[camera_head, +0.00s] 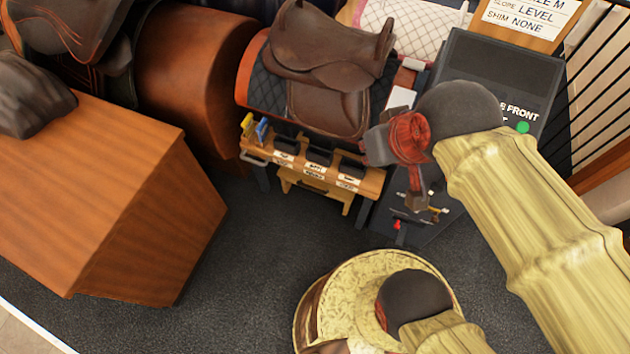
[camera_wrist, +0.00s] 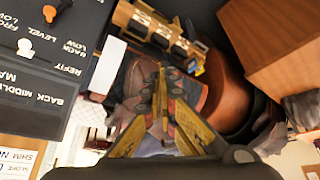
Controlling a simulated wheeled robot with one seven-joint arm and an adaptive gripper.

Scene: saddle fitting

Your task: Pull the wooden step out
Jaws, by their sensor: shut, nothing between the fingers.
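The wooden step (camera_head: 314,187) is a small light-wood stool low on the dark floor. It stands under the wooden bench (camera_head: 368,186) with dark bins, its front and splayed legs showing below the bench's front edge. Its back is hidden beneath the bench. My gripper (camera_head: 415,203) is right of the bench and step, apart from the step, over the dark panel. In the wrist view my gripper (camera_wrist: 161,88) has its fingers together with nothing between them. The bench (camera_wrist: 137,22) shows at the top there; I cannot make out the step.
A brown saddle (camera_head: 325,45) on a stand is behind the bench. The dark panel (camera_head: 495,65) with pegs stands to the right. A large wooden block (camera_head: 110,190) fills the left. Dark floor (camera_head: 250,260) in front of the step is clear.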

